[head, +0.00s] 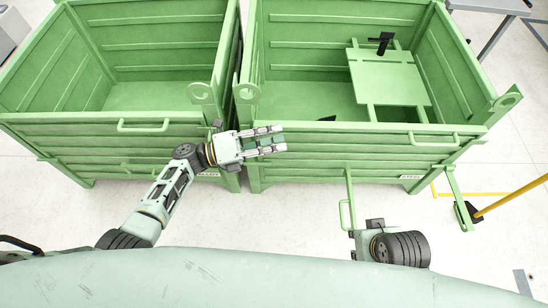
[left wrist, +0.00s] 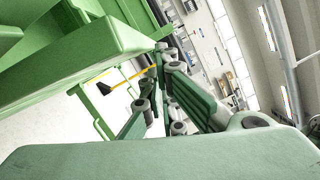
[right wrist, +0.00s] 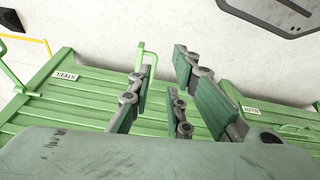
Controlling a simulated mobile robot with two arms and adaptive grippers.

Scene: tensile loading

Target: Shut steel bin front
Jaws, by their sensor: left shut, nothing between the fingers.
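The steel bin (head: 300,142) is the right one of two green bins in the head view. Its STEEL label shows in the right wrist view (right wrist: 66,75). A thin green part with a loop handle (head: 347,192) juts from its lower front, and a second bar (head: 457,195) juts out at its right end; floor shows between them. My left gripper (head: 283,139) is shut and empty in front of the bin's left part, pointing right. My right gripper (right wrist: 158,88) has its fingers spread near the loop handle (right wrist: 148,58); I cannot tell whether they touch it.
The alloy bin (head: 100,133) stands close on the left. A green plate (head: 390,80) and a black item (head: 381,42) lie inside the steel bin. A broom with a yellow handle (head: 510,195) is on the floor at right.

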